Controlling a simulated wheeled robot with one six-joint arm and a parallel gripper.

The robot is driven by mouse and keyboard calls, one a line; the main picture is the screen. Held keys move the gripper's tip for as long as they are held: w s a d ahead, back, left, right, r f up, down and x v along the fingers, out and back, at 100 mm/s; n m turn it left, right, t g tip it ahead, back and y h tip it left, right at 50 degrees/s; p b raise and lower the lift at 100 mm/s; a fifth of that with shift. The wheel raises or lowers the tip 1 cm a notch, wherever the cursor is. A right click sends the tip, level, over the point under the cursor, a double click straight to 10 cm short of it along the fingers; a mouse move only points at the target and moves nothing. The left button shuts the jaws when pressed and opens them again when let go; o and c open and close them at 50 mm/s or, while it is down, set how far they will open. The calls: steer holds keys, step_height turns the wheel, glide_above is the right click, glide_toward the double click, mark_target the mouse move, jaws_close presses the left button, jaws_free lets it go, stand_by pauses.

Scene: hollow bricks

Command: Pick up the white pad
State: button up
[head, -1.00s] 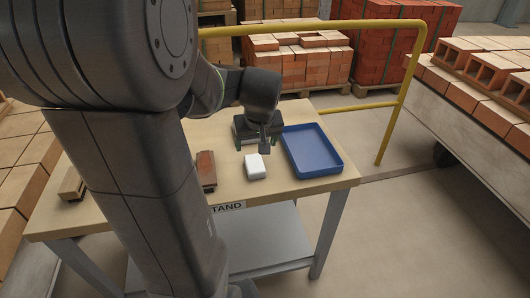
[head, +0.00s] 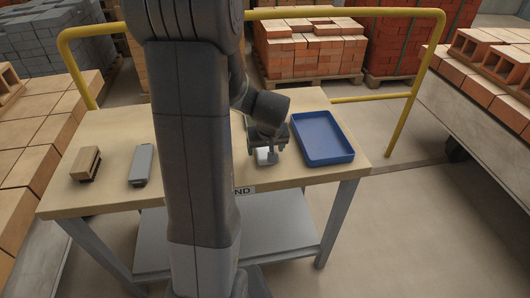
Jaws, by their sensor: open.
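The white pad (head: 264,156) lies on the table (head: 110,190) near its front edge, left of the blue tray. My gripper (head: 268,150) is open, pointing down right at the pad, and covers part of it. One finger shows at the pad's right side; the other finger is hard to make out. I cannot tell whether the fingers touch the pad.
A blue tray (head: 322,139) stands on the table to the right. A grey block (head: 143,164) and a tan-brown block (head: 86,162) lie at the left. My arm hides the table's middle. A yellow rail (head: 403,118) runs behind and to the right.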

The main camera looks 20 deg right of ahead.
mark_target(265, 151)
steer(key=shift+x, duration=0.75)
steer(key=c, duration=1)
steer(key=shift+r, duration=0.1)
step_height(265, 151, up, 10)
steer(key=shift+f+p, duration=0.1)
steer(key=shift+p, duration=0.2)
steer(key=shift+o, duration=1.3)
steer(key=shift+c, duration=1.1)
